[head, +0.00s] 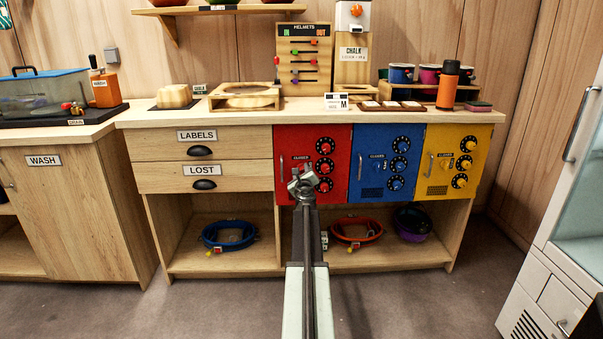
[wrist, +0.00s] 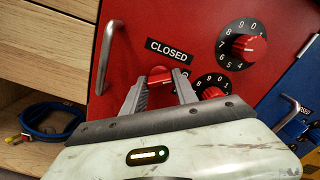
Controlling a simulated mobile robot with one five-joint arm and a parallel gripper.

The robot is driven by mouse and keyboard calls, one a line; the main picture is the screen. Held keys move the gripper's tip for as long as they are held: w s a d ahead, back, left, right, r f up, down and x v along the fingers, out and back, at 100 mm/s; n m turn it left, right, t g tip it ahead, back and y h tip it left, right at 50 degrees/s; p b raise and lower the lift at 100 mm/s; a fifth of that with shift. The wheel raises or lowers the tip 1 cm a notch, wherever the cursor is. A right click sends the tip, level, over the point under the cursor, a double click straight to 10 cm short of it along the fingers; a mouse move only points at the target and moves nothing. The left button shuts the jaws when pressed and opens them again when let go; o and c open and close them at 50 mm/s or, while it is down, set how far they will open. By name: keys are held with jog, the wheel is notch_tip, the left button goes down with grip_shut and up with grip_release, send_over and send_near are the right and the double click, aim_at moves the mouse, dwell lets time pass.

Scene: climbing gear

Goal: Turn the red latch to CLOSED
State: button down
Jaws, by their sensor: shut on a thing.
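The red latch (wrist: 160,75) shows in the wrist view on the red door (wrist: 190,22), between my two fingers. My gripper (wrist: 159,88) is shut on it. A black CLOSED label (wrist: 168,51) sits just above the latch. A second label beside the right finger is mostly covered, so I cannot read it. The latch's exact angle is hard to tell, as the fingers hide its sides. In the head view my gripper (head: 302,182) is in front of the lower part of the red door (head: 287,140) and hides the latch.
A metal door handle (wrist: 107,45) stands out at left. The blue door (head: 366,150) and yellow door (head: 440,178) are to the right. Drawers (head: 240,147) are at left.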

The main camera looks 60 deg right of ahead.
jog(key=n, duration=0.5)
jog(key=shift+n, duration=0.3)
jog(key=n, duration=0.5)
jog(key=shift+n, duration=0.3)
jog(key=c, duration=1)
grip_release()
jog(key=shift+o, duration=0.2)
jog(key=shift+s, duration=0.1)
jog(key=v, duration=0.7)
jog(key=shift+s+a, duration=0.2)
jog(key=shift+a, duration=0.15)
